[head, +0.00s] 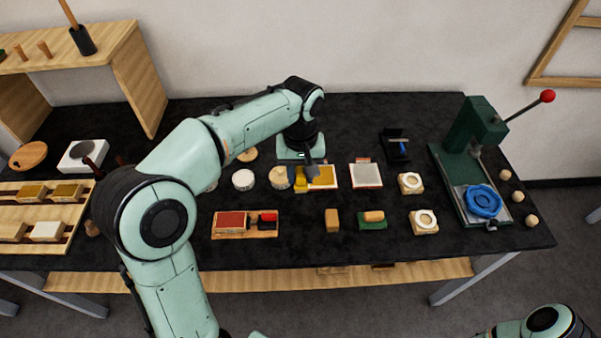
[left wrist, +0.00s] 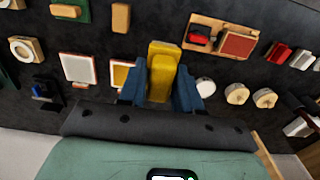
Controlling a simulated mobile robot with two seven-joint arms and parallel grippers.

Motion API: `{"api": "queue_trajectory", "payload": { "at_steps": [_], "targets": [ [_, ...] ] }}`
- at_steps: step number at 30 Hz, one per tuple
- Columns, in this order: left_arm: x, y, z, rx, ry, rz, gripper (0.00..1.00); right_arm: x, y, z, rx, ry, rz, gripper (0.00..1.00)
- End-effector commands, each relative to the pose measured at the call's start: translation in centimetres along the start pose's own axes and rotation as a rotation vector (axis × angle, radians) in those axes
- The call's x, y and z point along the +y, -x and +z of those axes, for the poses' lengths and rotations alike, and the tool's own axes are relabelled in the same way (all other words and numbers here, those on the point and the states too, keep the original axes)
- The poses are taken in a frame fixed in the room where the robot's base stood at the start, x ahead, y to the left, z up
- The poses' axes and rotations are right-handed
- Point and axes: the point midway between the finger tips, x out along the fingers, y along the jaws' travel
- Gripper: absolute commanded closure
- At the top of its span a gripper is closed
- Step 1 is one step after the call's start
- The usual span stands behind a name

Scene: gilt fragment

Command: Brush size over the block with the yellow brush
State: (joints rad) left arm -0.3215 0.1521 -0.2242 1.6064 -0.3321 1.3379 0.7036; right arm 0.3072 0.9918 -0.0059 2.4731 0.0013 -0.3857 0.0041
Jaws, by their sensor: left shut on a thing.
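My left gripper (head: 300,172) is shut on a yellow block-shaped thing, which looks like the yellow brush (left wrist: 160,80). In the left wrist view it sits between the two blue-grey fingers, with a paler yellow end beyond them. In the head view the yellow brush (head: 299,182) shows beside the gripper, at the left edge of a white-framed yellow pad (head: 323,177). I cannot tell whether it touches anything below. A plain tan block (head: 332,220) stands on the dark table in front of that pad. It also shows in the left wrist view (left wrist: 120,17). My right gripper is out of view.
A board with a red pad (head: 231,222) lies left of the tan block; a green piece with a tan roll (head: 372,220) lies right. A white-framed grey pad (head: 366,175) is behind. A green press (head: 468,150) stands at right. Round pots (head: 243,180) stand left of the gripper.

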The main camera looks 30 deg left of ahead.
Motion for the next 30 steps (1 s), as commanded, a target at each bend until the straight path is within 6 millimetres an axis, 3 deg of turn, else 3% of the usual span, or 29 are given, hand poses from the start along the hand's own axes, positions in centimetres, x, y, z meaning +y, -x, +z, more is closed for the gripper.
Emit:
{"api": "queue_trajectory", "payload": {
  "at_steps": [11,14,17,24,30],
  "targets": [
    [0.0,-0.1,-0.1,0.000,0.003,0.000,0.91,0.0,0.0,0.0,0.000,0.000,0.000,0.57],
    [-0.5,-0.4,-0.9,-0.002,0.034,-0.002,0.91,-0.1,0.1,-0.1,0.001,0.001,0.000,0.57],
    [-1.6,-1.2,-2.9,-0.003,0.113,-0.004,0.91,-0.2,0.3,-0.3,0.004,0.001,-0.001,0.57],
    [-7.9,-5.2,-10.2,-0.007,0.431,-0.005,0.91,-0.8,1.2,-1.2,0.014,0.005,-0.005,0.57],
    [-13.8,-8.4,-14.2,-0.005,0.657,-0.002,0.91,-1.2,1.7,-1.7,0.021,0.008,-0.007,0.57]
  ]
}}
